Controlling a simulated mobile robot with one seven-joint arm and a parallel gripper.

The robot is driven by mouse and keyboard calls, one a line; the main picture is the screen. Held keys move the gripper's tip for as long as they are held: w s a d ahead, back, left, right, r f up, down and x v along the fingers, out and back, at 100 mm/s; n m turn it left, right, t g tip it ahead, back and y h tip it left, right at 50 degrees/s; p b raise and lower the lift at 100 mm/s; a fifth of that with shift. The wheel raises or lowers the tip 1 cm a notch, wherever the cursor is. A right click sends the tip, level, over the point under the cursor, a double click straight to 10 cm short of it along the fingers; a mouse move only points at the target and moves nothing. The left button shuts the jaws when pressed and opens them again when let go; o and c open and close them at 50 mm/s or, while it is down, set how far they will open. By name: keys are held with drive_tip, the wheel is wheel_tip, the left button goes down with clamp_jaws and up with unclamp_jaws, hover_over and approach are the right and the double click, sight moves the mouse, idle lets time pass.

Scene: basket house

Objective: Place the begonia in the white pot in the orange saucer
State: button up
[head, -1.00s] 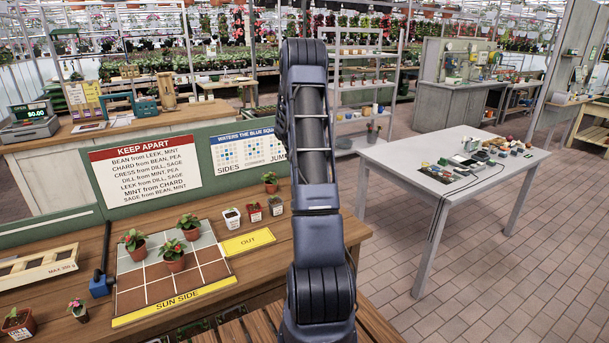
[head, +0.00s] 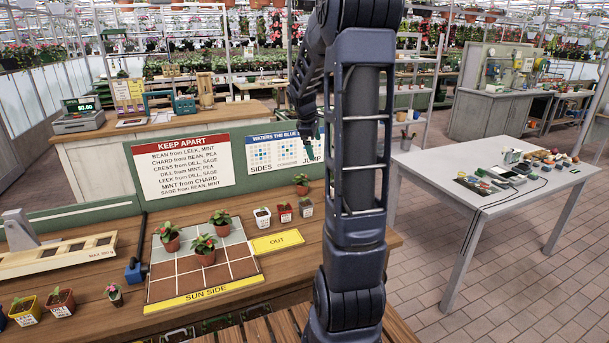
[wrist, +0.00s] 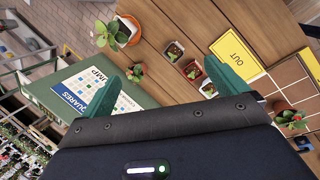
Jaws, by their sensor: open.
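My gripper (wrist: 165,82) is open in the wrist view, its two green fingers spread with nothing between them; in the head view it is partly hidden by my arm. I cannot tell which is the begonia.
Several red-flowered plants in terracotta pots stand on the tile grid (head: 160,287). A terracotta-potted plant (head: 301,187) stands by the sign board (head: 184,170), close to my left finger in the wrist view. A yellow OUT card (head: 277,242) lies on the bench. A grey table (head: 450,180) stands right.

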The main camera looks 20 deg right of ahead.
drive_tip(key=s+a+r+m+t+y, duration=0.1)
drive_tip(key=s+a+m, duration=0.4)
drive_tip(key=s, duration=1)
drive_tip(key=s+a+r+m+t+y, duration=0.1)
drive_tip(key=s+a+m, duration=0.4)
drive_tip(key=s+a, duration=0.6)
drive_tip(key=s+r+y, duration=0.1)
drive_tip(key=s+r, duration=0.1)
drive_tip(key=s, duration=0.2)
drive_tip(key=shift+a+r+t+y, duration=0.15)
drive_tip(key=shift+a+t+y, duration=0.15)
drive_tip(key=shift+t, duration=0.1)
